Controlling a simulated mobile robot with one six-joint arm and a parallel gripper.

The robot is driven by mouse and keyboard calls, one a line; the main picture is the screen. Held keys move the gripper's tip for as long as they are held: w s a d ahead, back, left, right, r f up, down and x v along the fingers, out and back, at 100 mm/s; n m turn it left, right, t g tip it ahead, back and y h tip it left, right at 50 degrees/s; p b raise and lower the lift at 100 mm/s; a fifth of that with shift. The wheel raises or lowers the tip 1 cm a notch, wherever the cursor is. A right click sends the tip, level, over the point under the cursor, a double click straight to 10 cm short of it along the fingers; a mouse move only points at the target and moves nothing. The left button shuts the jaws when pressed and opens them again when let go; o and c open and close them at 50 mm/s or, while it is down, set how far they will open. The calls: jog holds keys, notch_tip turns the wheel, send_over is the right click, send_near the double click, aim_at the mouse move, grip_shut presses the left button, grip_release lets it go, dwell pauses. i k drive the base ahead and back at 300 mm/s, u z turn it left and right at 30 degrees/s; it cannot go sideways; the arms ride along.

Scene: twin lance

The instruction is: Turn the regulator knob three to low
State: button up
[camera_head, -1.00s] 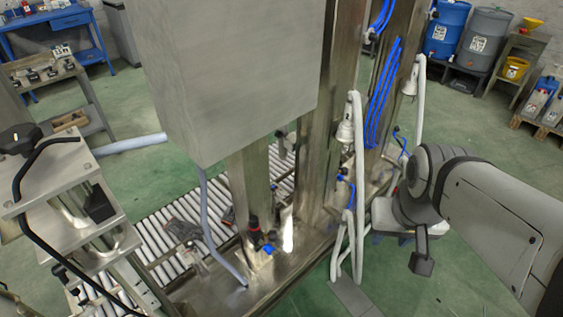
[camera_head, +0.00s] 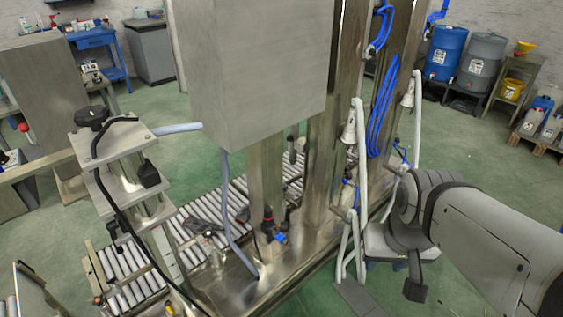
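I cannot make out a knob that is clearly regulator knob three. A black round knob (camera_head: 92,116) sits on top of a steel bracket at the left. My arm comes in from the right, with its grey links and dark joint in front of the white hoses. A small dark part of it hangs down at the lower right. My gripper's fingers cannot be made out.
A large grey steel box (camera_head: 250,80) hangs in the middle, with steel posts (camera_head: 322,165) behind it. A roller conveyor (camera_head: 120,268) runs below. White hoses (camera_head: 360,150) hang near my arm. Green floor (camera_head: 480,165) is open at the right, before the blue and grey drums.

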aim_at(267, 210)
jog(key=i, duration=0.9)
jog(key=z, duration=0.05)
